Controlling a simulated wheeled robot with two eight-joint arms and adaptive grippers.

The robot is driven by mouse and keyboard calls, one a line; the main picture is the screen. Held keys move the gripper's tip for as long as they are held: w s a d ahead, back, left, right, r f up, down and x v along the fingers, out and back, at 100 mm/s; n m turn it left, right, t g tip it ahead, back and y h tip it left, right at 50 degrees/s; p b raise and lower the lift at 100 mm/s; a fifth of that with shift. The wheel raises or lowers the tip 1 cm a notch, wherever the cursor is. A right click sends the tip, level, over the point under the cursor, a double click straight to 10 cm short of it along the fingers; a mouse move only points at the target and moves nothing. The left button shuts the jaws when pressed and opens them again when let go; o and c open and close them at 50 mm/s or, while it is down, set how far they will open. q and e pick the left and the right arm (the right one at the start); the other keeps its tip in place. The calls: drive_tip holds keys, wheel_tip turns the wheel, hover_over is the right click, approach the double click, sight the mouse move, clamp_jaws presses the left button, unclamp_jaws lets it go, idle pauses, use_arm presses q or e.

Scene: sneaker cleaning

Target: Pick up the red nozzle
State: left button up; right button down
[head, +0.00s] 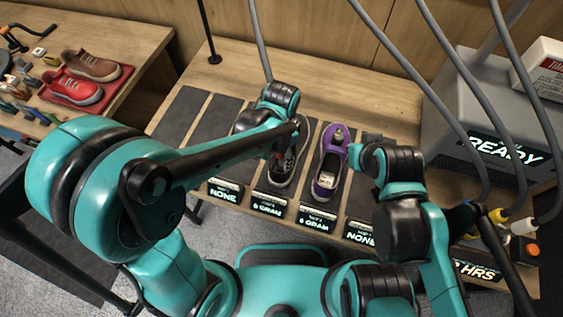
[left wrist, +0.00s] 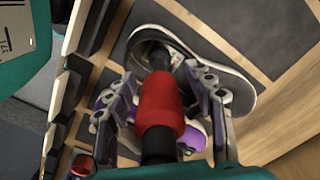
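The red nozzle (left wrist: 160,105) shows in the left wrist view, a red body with black ends. It lies between the two fingers of my left gripper (left wrist: 162,92), which look closed against its sides. Its black tip points at a dark shoe with a white sole (left wrist: 235,85). In the head view my left gripper (head: 285,145) is over this dark shoe (head: 303,140), and a bit of red shows there. A grey hose (head: 258,40) runs down behind my left arm. My right arm ends beside the purple shoe; its fingers cannot be made out.
A purple shoe (head: 323,180) stands right of the dark one on the wooden bench (head: 330,80). Labelled displays line the bench's front edge. More hoses hang at the right near a grey machine (head: 470,110). Red and brown shoes sit on the left table.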

use_arm(q)
clamp_jaws()
idle(0.3)
